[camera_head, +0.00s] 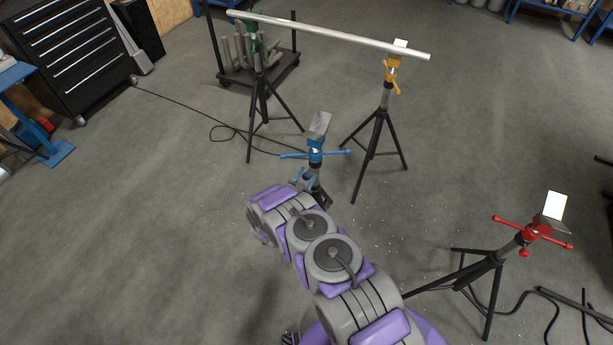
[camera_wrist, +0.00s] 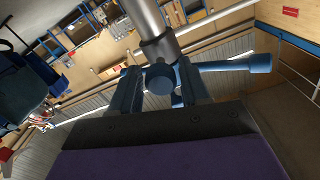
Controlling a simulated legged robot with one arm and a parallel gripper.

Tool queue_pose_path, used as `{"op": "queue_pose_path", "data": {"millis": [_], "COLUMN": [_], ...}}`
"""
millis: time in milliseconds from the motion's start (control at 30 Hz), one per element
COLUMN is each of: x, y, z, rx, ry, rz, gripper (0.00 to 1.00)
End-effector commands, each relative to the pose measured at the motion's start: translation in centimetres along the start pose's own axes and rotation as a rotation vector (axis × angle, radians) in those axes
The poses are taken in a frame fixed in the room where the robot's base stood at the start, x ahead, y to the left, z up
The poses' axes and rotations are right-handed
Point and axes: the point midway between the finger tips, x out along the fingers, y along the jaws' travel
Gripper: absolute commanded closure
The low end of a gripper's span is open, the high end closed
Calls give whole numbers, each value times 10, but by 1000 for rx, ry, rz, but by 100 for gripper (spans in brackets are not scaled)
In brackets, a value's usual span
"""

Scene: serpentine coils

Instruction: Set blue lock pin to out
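The blue stand (camera_head: 315,153) stands in the middle of the head view, with a grey V-shaped head on top and a blue cross handle. My gripper (camera_head: 310,184) is at its column just below the handle. In the wrist view a round blue knob (camera_wrist: 160,79), which looks like the lock pin, sits end-on between the two fingers of my gripper (camera_wrist: 161,88). The fingers are apart, one on each side of the knob. I cannot tell whether they touch it. A blue handle arm (camera_wrist: 235,66) sticks out to the right above the right finger. The pin's shaft is hidden.
A yellow stand (camera_head: 385,110) and a green stand (camera_head: 258,85) behind carry a long pipe (camera_head: 330,35). A red stand (camera_head: 500,250) is at right. A black tool chest (camera_head: 70,50) is at left. A thin cable (camera_head: 190,105) crosses the floor.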

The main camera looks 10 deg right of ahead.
Motion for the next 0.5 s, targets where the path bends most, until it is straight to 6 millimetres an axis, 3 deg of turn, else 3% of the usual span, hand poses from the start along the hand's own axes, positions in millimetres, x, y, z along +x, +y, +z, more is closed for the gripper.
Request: {"op": "queue_pose_path", "data": {"millis": [100, 367, 500], "x": [0, 0, -11], "y": [0, 0, -1], "z": [0, 0, 0], "rx": [-1, 0, 2], "ry": [1, 1, -1], "rz": [0, 1, 0], "gripper": [43, 43, 43]}}
